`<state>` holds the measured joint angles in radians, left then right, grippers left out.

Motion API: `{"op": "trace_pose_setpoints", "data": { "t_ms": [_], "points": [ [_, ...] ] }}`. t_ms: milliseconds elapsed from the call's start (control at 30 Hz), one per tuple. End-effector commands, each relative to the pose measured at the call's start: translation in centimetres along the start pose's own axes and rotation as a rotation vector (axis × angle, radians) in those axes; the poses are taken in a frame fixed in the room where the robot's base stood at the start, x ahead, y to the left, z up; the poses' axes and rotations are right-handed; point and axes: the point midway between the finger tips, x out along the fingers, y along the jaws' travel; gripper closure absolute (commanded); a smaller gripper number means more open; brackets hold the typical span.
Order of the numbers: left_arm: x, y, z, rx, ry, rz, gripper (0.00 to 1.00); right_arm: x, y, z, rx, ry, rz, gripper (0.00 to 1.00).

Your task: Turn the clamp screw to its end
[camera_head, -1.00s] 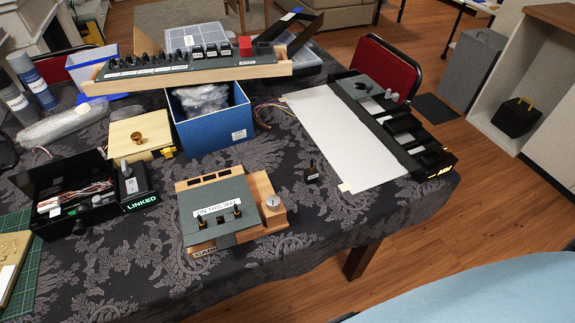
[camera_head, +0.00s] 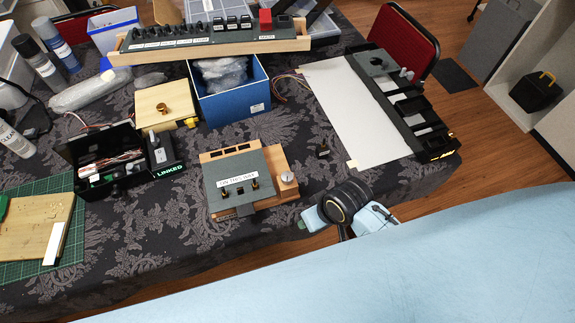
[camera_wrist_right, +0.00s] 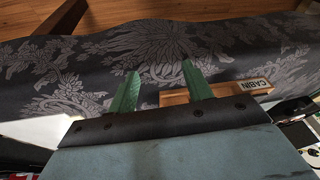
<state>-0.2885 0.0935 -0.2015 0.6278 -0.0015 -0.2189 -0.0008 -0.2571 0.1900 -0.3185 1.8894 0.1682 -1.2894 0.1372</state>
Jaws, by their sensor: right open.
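No part is labelled as a clamp screw, and I cannot tell for certain which one it is. A brass knob (camera_head: 162,108) stands on a light wooden block (camera_head: 178,101) at the left. A round silver knob (camera_head: 288,177) sits on the right wooden part of a grey-topped panel box (camera_head: 240,180), which also carries two small toggles. My right gripper (camera_head: 304,219) is at the table's front edge, right of and in front of that box. In the right wrist view its green fingers (camera_wrist_right: 160,88) are apart and empty, near a wooden edge marked CABIN (camera_wrist_right: 236,87). My left gripper is not in view.
A black box marked LINKED (camera_head: 118,165) stands at the left and a blue bin (camera_head: 232,100) behind the panel box. A long switch panel (camera_head: 212,40) lies at the back. A white board (camera_head: 350,110) lies right.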

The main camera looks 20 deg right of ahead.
Motion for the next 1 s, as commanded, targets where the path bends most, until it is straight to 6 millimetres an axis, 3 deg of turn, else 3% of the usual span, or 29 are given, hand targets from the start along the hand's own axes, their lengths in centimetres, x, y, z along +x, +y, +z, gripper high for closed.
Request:
{"op": "trace_pose_setpoints", "data": {
  "t_ms": [33, 267, 467, 600, 800, 1000],
  "points": [
    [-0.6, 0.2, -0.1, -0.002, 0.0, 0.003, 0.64, -1.5, -1.1, -2.5, -0.017, 0.017, -0.024, 0.5],
    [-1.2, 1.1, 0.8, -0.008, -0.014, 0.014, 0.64, -3.8, -4.3, -7.8, -0.058, -0.014, -0.097, 0.5],
    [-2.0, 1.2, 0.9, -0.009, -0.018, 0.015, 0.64, -7.2, -6.0, -11.8, -0.107, -0.082, -0.103, 0.5],
    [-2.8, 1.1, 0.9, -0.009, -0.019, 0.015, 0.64, -10.3, -5.7, -14.2, -0.133, -0.166, -0.046, 0.5],
    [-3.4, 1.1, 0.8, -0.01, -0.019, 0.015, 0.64, -13.5, -3.9, -15.8, -0.127, -0.256, 0.057, 0.5],
    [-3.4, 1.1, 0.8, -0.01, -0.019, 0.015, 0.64, -14.2, -3.0, -16.1, -0.114, -0.29, 0.101, 0.5]
  ]
}}
